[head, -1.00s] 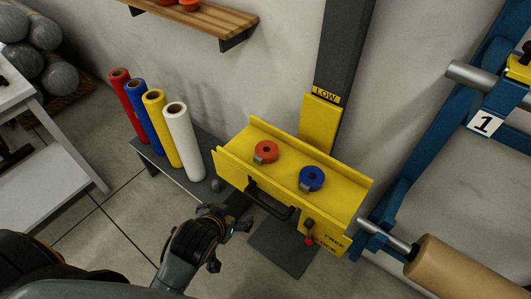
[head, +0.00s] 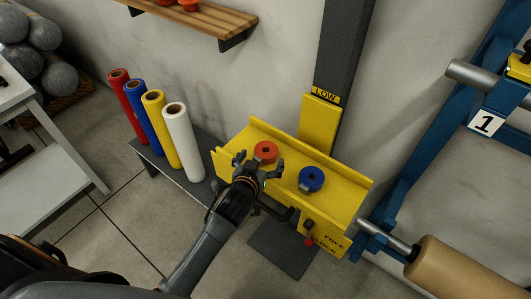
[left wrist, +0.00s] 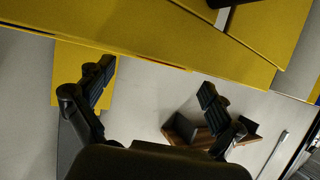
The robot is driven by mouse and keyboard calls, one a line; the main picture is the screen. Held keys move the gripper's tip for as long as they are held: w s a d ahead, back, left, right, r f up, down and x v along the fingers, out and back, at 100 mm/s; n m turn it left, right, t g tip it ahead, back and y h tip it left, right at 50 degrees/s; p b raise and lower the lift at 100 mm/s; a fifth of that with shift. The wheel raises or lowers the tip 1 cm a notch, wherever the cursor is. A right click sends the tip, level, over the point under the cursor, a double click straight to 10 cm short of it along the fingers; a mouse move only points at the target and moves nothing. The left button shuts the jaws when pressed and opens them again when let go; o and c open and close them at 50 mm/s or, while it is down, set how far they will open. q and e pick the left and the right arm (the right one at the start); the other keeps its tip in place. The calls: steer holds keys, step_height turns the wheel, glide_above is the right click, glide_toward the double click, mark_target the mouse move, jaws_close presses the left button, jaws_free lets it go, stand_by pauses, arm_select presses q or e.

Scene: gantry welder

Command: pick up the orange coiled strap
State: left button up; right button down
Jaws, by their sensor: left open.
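The orange coiled strap (head: 265,151) lies flat on the yellow tray (head: 345,190), left of a blue coiled strap (head: 311,179). My left gripper (head: 259,163) is open and empty at the tray's front left, its fingers spread at the near side of the orange strap. In the head view I cannot tell whether it touches the strap. The left wrist view shows the open fingers (left wrist: 157,85) with yellow tray surfaces (left wrist: 130,30) above; the orange strap does not show there. My right gripper is not in view.
A black handle (head: 272,210) and a red-tipped lever (head: 309,238) are on the tray's front. Red, blue, yellow and white rolls (head: 183,140) stand at left. A wooden shelf (head: 215,18) holds orange items above. A brown roll (head: 455,270) is at right.

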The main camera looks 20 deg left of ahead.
mark_target(266, 150)
arm_select(q)
steer(key=shift+x, duration=2.8)
steer(key=shift+s+a, duration=0.1)
steer(key=c, duration=1.4)
